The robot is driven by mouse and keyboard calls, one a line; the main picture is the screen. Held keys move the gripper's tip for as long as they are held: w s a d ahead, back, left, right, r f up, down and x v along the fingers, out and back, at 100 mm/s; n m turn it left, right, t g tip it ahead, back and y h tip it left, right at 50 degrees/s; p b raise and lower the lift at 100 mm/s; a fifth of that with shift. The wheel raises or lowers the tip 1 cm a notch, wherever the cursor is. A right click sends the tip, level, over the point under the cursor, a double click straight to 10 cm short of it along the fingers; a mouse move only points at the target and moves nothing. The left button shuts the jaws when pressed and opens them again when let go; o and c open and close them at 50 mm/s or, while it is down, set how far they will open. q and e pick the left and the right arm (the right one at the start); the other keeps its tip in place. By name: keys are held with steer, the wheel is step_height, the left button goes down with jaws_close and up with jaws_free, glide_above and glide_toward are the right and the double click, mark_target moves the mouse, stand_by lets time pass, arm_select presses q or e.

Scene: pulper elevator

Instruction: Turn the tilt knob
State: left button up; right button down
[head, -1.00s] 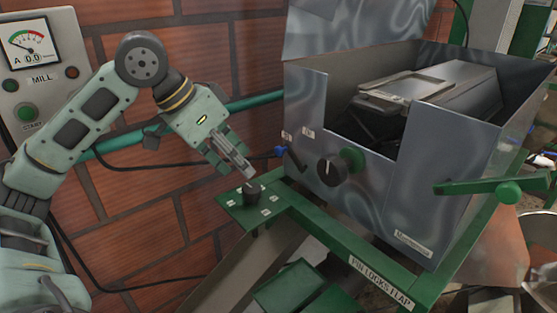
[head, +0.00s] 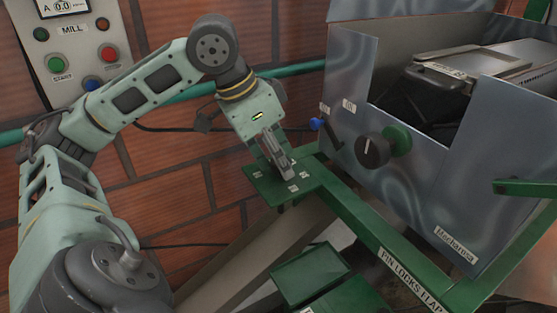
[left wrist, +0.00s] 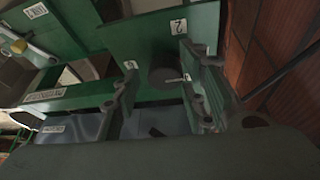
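A black round knob (left wrist: 167,76) with a pale pointer line sits on a green plate (head: 262,188) bearing several small white labels. My left gripper (head: 281,168) points down at this plate, and its fingers hide the knob in the head view. In the left wrist view, the two fingers of my left gripper (left wrist: 160,66) are apart, with the knob between them. A gap shows beside the knob, so I see no firm hold. Whether a finger touches it I cannot tell. My right gripper is not in view.
A green frame (head: 365,225) runs below. A brick wall and mill panel (head: 84,58) stand behind my left arm.

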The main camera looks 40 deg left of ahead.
arm_select(q)
steer(key=shift+s, duration=0.1)
steer(key=shift+f, duration=0.1)
jaws_close()
stand_by(0.3)
steer(key=shift+n+p, duration=0.6)
steer(key=shift+p, duration=0.25)
steer(key=n+y+p, duration=0.1)
steer(key=n+p, duration=0.2)
steer(key=p, duration=0.2)
steer(key=n+y+p, duration=0.1)
steer(key=n+p, duration=0.2)
steer(key=p, duration=0.2)
steer(key=d+n+y+p, duration=0.1)
steer(key=n+p, duration=0.2)
steer(key=p, duration=0.1)
steer(key=shift+w+r+y+p, duration=0.2)
steer(key=shift+r+y+p, duration=0.1)
steer(key=shift+r+p, duration=0.1)
steer(key=shift+w+f+n+y+p, duration=0.1)
steer(key=shift+f+n+y+p, duration=0.25)
steer(key=shift+n+p, duration=0.55)
